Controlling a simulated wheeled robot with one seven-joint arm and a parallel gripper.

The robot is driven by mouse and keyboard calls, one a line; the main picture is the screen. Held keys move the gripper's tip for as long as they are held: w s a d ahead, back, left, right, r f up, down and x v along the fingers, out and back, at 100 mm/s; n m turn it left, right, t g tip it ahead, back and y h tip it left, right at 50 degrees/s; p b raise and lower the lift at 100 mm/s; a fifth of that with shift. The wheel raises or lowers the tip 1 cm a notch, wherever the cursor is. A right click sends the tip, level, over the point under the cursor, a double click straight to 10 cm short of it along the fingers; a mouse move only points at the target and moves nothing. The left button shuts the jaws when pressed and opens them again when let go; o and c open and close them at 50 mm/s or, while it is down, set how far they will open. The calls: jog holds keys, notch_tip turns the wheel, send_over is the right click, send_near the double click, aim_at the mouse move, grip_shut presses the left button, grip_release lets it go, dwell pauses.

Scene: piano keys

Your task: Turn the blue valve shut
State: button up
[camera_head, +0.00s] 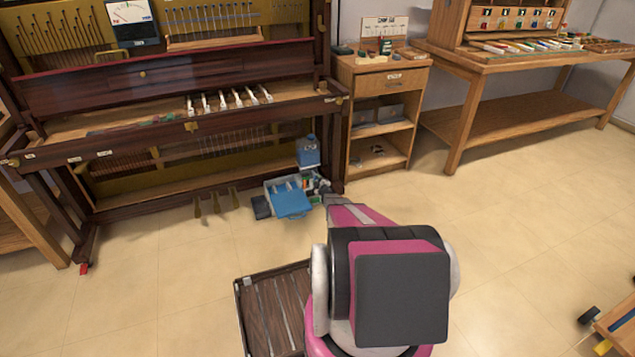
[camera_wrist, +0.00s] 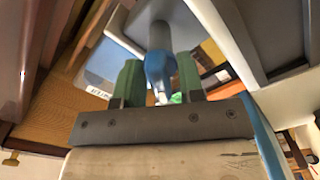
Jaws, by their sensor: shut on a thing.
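In the wrist view, the blue valve (camera_wrist: 158,66) is a rounded blue piece below a grey cylindrical part (camera_wrist: 151,22). My gripper (camera_wrist: 157,84) has its two green finger pads on either side of the blue piece and is shut on it. In the head view, my gripper (camera_head: 326,190) is low beside the piano's right front leg. There the valve is too small and covered to make out. How far it is turned cannot be told.
An upright piano (camera_head: 150,80) with its front open stands at left. A blue container (camera_head: 308,151) and an open blue case (camera_head: 291,202) lie near my gripper. A wooden cabinet (camera_head: 382,83) stands right of it. A slatted dark wooden piece (camera_head: 272,305) lies by my arm.

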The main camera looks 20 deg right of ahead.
jog(key=m, duration=0.5)
jog(key=shift+m, duration=0.3)
jog(key=m, duration=0.5)
jog(key=shift+m, duration=0.4)
jog(key=o, duration=0.6)
jog(key=s, duration=1)
jog(key=shift+s+d, duration=0.15)
jog(key=shift+s, duration=0.25)
jog(key=shift+r, duration=0.1)
